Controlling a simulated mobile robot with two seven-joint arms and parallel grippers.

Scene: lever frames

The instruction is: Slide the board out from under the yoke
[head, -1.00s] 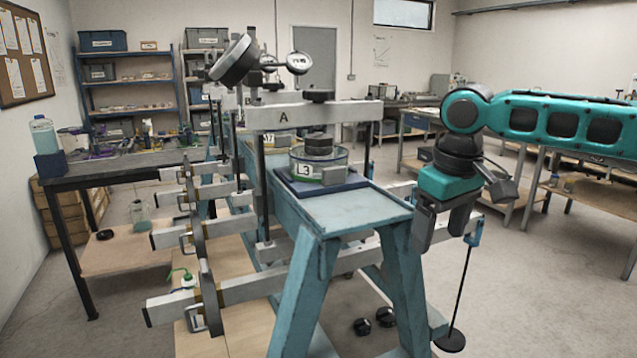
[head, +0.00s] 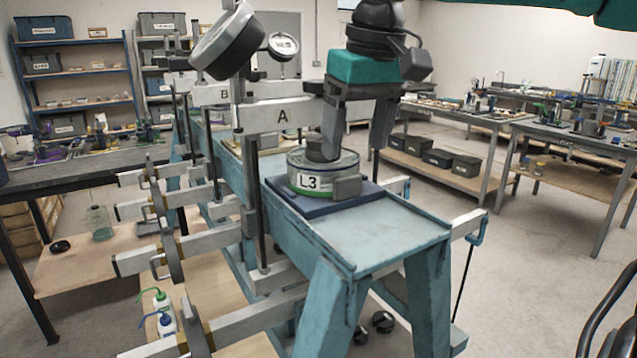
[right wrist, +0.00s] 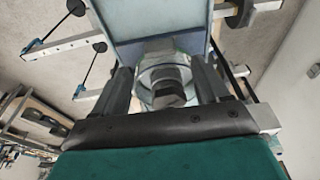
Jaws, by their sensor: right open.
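The dark blue board (head: 366,194) lies flat on the pale blue bench top. A round tin labelled L3 (head: 322,162) with a grey block at its side stands on it. The yoke marked A (head: 270,118) crosses above the bench, just behind the tin. My right gripper (head: 356,152) points down, open, over the tin and in front of the yoke's right end. In the right wrist view a round clear-rimmed thing with a dark knob (right wrist: 167,92), likely the tin, shows between its fingers. Contact cannot be told. My left gripper is not in view.
A dial gauge (head: 283,45) and a large round head (head: 224,45) rise above the yoke. Weighted lever arms (head: 150,262) stick out at the left. The near bench top (head: 385,235) is bare. A second yoke, B (head: 222,95), stands behind.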

